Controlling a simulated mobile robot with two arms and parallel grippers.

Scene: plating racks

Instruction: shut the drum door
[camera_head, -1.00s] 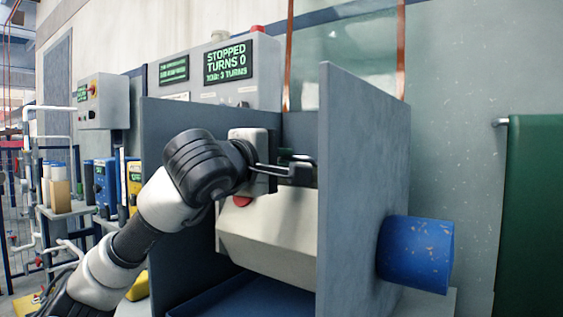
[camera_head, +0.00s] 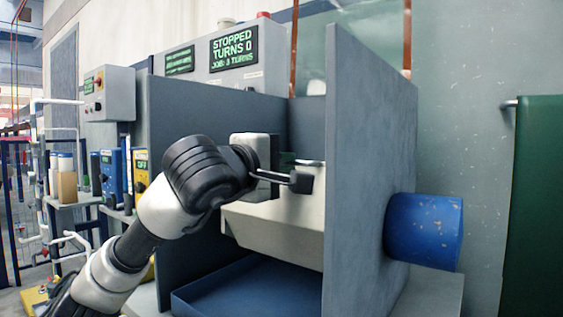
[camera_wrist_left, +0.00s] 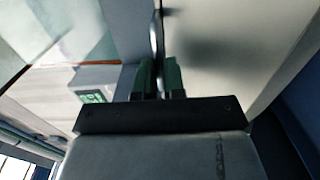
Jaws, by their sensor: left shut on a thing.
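The cream drum (camera_head: 270,235) sits between the grey side walls of the rack, and its upper part is partly hidden by my left gripper. My left gripper (camera_head: 297,175) is at the drum's upper front. In the left wrist view its green-padded fingers (camera_wrist_left: 159,77) are close together on a thin, edge-on part of the drum door (camera_wrist_left: 157,30). A pale drum surface (camera_wrist_left: 225,55) lies just right of them. How far the door stands open cannot be told. My right gripper is not in view.
The grey right side wall (camera_head: 370,160) stands close to the gripper, with a blue cylinder (camera_head: 425,230) on its outer side. A blue tray (camera_head: 250,285) lies below the drum.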

